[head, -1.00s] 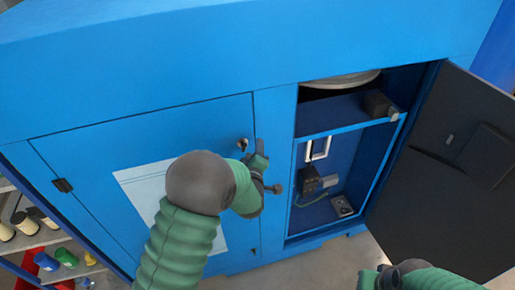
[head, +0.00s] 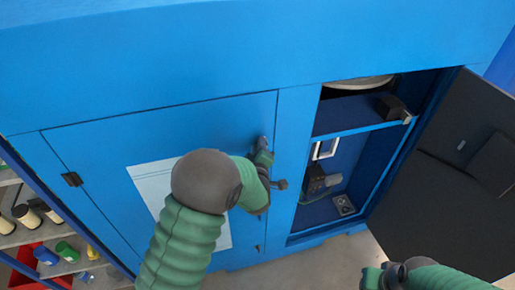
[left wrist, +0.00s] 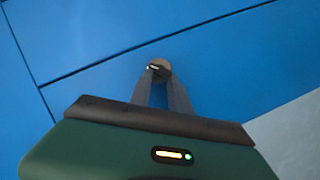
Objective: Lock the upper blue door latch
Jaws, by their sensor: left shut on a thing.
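The upper latch (left wrist: 160,66) is a small round knob on the closed blue door (head: 110,145), near the door's right edge. In the left wrist view, the two dark fingers of my left gripper (left wrist: 158,72) meet on this knob and are shut on it. In the head view, my left gripper (head: 264,150) covers the latch, so its turn position is hidden there. A white slot-like mark shows on the knob in the wrist view. My right gripper (head: 372,277) is at the bottom right of the head view, away from the door; its fingers are not clear.
A lower latch (head: 257,248) sits near the door's bottom right. A dark door (head: 440,190) stands open at the right, beside an open compartment (head: 345,165) with fittings inside. A shelf (head: 40,238) with bottles and cans is at the lower left.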

